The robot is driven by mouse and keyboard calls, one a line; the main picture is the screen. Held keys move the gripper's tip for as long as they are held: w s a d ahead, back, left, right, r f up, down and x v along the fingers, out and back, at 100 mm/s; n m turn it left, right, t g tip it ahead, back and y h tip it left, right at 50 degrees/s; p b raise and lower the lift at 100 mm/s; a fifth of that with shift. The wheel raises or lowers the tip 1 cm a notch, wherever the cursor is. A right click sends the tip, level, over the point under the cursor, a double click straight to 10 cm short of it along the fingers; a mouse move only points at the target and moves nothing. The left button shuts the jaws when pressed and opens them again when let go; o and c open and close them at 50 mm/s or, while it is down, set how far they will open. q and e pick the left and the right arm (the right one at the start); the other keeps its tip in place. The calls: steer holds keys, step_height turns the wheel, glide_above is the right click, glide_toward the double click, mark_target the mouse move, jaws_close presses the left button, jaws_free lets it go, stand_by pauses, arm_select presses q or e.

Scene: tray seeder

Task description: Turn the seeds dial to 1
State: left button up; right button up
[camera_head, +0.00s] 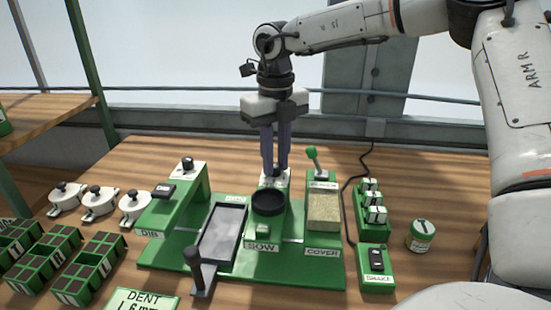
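The green SOW station (262,246) stands mid-bench, with a round black cup on its front. A white plate (286,178) with a small dark knob sits at its top rear, and I take this for the seeds dial. My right gripper (275,172) points straight down from above, its two fingertips at this knob. The fingers are close together with a narrow gap; I cannot tell whether they grip the knob or only stand beside it. They hide most of the knob, and its setting cannot be read. My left gripper is not in view.
The DIB station (157,222) with its own dial (188,164) stands left, the COVER station (323,224) with a green-knobbed lever (312,153) right. A black tray (222,234) lies between.

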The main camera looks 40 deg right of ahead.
jaws_close()
steer(key=shift+n, duration=0.3)
steer(key=n, duration=0.4)
steer(key=shift+n, duration=0.3)
steer(key=n, duration=1.2)
steer(key=shift+w+n, duration=0.1)
steer(key=shift+n, duration=0.2)
steer(key=n+p, duration=0.1)
steer(key=n, duration=0.5)
